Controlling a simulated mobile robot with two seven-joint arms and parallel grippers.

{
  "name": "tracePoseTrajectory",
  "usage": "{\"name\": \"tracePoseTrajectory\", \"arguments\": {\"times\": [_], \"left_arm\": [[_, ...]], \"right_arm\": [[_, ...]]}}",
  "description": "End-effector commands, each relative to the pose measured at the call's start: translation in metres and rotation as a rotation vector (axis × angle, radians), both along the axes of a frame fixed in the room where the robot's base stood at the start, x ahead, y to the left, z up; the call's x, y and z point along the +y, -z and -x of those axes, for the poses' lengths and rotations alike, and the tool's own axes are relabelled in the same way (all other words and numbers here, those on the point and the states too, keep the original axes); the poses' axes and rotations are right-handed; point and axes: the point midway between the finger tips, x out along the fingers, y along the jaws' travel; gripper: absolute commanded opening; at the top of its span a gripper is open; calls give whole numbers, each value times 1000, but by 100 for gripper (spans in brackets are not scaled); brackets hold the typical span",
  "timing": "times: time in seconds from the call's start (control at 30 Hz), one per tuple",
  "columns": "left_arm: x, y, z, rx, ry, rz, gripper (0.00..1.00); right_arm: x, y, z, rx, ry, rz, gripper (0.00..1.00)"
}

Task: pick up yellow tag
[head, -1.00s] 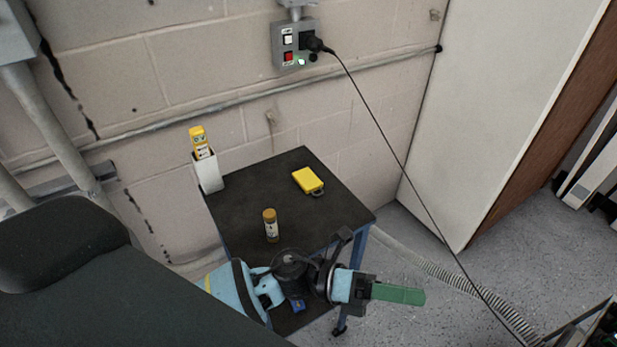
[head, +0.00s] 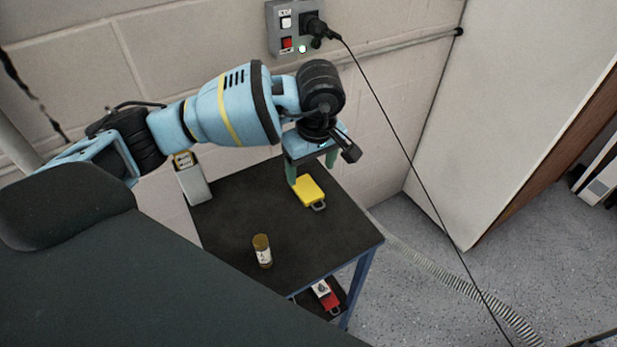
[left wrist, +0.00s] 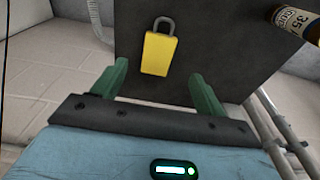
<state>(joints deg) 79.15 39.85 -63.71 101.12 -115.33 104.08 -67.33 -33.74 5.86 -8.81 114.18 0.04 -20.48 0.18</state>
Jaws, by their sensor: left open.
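The yellow tag (head: 309,190), a flat block with a grey loop at one end, lies on the black tabletop near its back right. In the left wrist view the yellow tag (left wrist: 159,54) lies ahead, between the lines of the two green fingers. My left gripper (head: 311,172) points down above and just behind the tag. In the left wrist view the gripper (left wrist: 160,85) has its fingers wide apart with nothing between them. Whether the fingertips reach the tabletop I cannot tell. My right gripper is not in view.
A brown bottle (head: 262,251) with a white label stands at the front of the black table (head: 225,215). A pale holder (head: 195,184) with a yellow item stands at the back left. A red object (head: 326,296) lies on the lower shelf. A wall switch box (head: 287,30) has a cable.

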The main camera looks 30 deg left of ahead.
Motion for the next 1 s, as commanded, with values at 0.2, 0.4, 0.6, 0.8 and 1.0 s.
{"name": "tracePoseTrajectory", "arguments": {"times": [0.2,0.4,0.6,0.8,1.0], "left_arm": [[1,3,0,1,0,-5,73],[3,22,-2,1,-1,-3,73],[3,28,-3,0,0,-2,73],[5,51,-7,0,-1,-1,73],[8,74,-9,0,-2,-3,73]], "right_arm": [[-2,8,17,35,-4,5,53],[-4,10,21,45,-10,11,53],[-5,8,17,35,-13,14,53],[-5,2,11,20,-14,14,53],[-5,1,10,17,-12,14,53]]}}
